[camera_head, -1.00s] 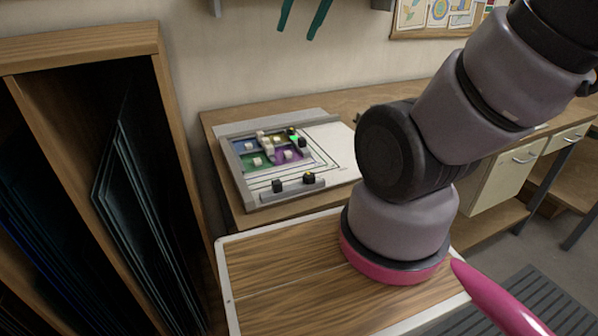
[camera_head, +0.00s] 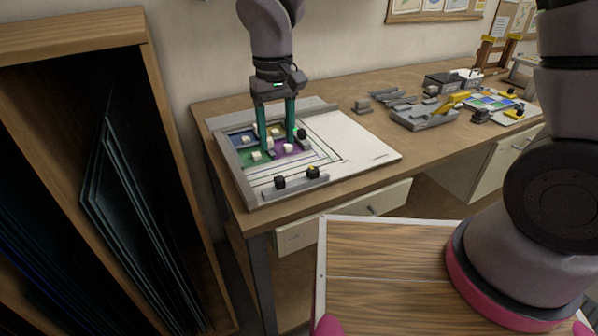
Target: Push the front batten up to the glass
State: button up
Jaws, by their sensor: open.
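A strip of white board with dark lines shows between the batten and the glass. My gripper (camera_head: 277,146) is open, its two teal fingers pointing down over the panes, behind the front batten and apart from it. I cannot tell whether the fingertips touch anything. The fingers partly hide the panes behind them.
Grey strips (camera_head: 235,168) border the board's left and back. A dark-knobbed piece (camera_head: 302,135) sits right of the panes. Grey fixtures (camera_head: 424,117) and a second coloured panel (camera_head: 490,101) stand further right on the bench. A wooden rack (camera_head: 75,40) is at left.

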aim_at(279, 178)
notch_tip(279, 178, down, 11)
jog(key=shift+r, duration=0.1)
dwell(0.3)
grip_shut()
dwell(1.4)
